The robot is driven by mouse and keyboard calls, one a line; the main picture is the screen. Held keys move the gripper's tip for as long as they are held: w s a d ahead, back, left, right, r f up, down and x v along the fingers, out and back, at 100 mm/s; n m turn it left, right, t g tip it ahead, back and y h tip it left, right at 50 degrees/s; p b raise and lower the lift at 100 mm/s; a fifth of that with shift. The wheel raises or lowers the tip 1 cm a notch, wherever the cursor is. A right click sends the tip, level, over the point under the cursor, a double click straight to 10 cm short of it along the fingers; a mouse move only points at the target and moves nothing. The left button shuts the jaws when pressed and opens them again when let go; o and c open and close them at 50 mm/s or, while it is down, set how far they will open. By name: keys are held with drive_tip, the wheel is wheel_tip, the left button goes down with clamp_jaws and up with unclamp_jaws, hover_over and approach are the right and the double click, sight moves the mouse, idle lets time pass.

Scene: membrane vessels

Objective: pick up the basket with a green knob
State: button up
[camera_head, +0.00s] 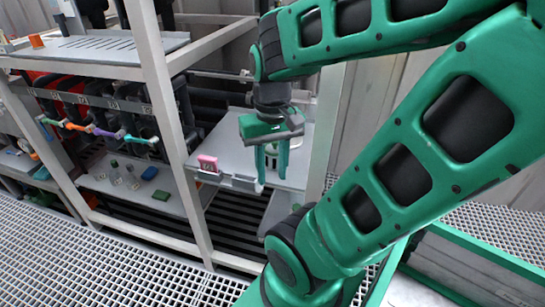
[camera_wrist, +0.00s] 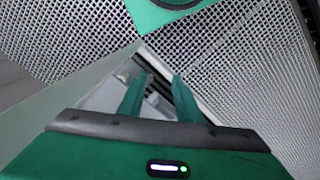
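My gripper (camera_head: 271,172) hangs fingers-down over the right-hand grey shelf in the head view. Its two green fingers are apart, and the wrist view also shows them (camera_wrist: 154,82) with a gap between them. A whitish rounded object (camera_head: 271,155) shows partly behind and between the fingers in the head view. I cannot tell whether it is the basket, nor whether the fingers touch it. No green knob can be made out clearly. In the wrist view the space between the fingers shows only pale and dark shapes.
A pink box (camera_head: 208,163) stands on the right shelf (camera_head: 230,150), left of my gripper. A grey frame post (camera_head: 160,90) stands further left. A lower shelf (camera_head: 178,205) holds several small items, including a green block (camera_head: 161,195). Coloured valve handles (camera_head: 105,131) stick out at left. The grating floor (camera_head: 60,265) is clear.

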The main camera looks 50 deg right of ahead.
drive_tip(key=shift+o, duration=1.4)
drive_tip(key=shift+s+d+r+m, duration=0.3)
drive_tip(key=shift+s+r, duration=0.05)
drive_tip(key=shift+r, duration=0.25)
drive_tip(key=m, duration=0.8)
hover_over(275, 153)
drive_tip(key=d, duration=0.1)
drive_tip(key=shift+w+d+f, duration=0.15)
drive_tip(key=shift+w+f, duration=0.1)
drive_tip(key=shift+f, duration=0.85)
drive_tip(key=shift+w+d+f, duration=0.15)
drive_tip(key=shift+w+f, duration=0.1)
drive_tip(key=shift+f, duration=0.9)
drive_tip(key=shift+w+d+f, duration=0.15)
drive_tip(key=shift+w+f, duration=0.1)
drive_tip(key=shift+f, duration=0.85)
drive_tip(key=shift+c, duration=0.7)
clamp_jaws()
